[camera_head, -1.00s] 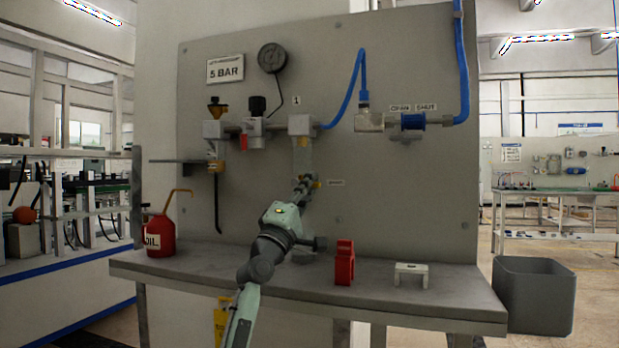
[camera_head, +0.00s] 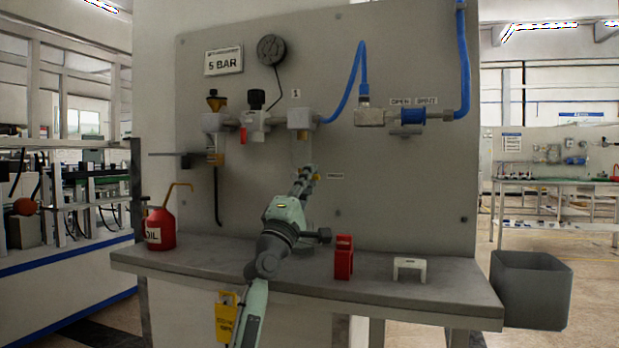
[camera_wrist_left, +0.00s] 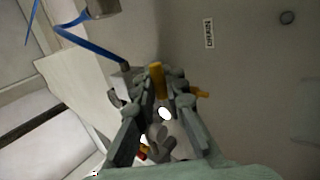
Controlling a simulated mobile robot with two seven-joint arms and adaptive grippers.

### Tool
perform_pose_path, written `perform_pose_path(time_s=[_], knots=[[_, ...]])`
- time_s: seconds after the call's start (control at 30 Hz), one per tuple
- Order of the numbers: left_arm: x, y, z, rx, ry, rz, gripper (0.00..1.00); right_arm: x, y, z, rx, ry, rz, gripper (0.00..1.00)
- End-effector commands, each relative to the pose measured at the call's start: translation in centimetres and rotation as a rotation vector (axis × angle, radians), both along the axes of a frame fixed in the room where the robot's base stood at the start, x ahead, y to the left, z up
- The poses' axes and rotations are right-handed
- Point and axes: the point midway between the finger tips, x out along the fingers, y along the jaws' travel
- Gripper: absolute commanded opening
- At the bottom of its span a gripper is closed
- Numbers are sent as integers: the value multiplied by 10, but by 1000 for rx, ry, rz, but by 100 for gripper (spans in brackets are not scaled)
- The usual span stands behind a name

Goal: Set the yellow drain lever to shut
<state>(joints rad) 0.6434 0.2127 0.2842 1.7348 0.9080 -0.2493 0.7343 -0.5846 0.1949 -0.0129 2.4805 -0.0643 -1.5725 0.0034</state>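The yellow drain lever (camera_wrist_left: 157,78) shows in the left wrist view as a short bar between and beyond my left fingertips. My left gripper (camera_wrist_left: 160,97) is open, with a gap on each side of the lever; I see no clear contact. In the head view my left gripper (camera_head: 306,174) is at the panel below the unit marked 1 (camera_head: 300,118). A small yellow spot (camera_head: 316,177) shows beside it, left of a small white label (camera_head: 335,176). My gripper hides most of the drain there, and I cannot read the lever's setting. My right gripper is not in view.
A valve (camera_head: 407,129) with a blue part sits under OPEN and SHUT labels. On the bench (camera_head: 440,284) stand a red oil can (camera_head: 160,232), a red block (camera_head: 343,258) and a white bracket (camera_head: 409,268). A grey bin (camera_head: 531,290) stands at the right.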

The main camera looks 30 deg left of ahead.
Motion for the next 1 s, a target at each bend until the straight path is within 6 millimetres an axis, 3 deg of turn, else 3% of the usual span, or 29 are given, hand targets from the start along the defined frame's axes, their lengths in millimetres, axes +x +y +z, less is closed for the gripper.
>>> perform_pose_path(time_s=[0.03, 0.17, 0.57, 1.0], knots=[[0, 0, 0, 0, -1, 0, 17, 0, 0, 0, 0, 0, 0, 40], [0, 0, 0, 0, 0, 0, 33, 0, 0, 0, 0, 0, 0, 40], [-5, -1, -5, 1, 1, 0, 33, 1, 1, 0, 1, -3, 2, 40], [-72, -8, -58, 2, 3, 0, 33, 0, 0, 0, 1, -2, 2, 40]])
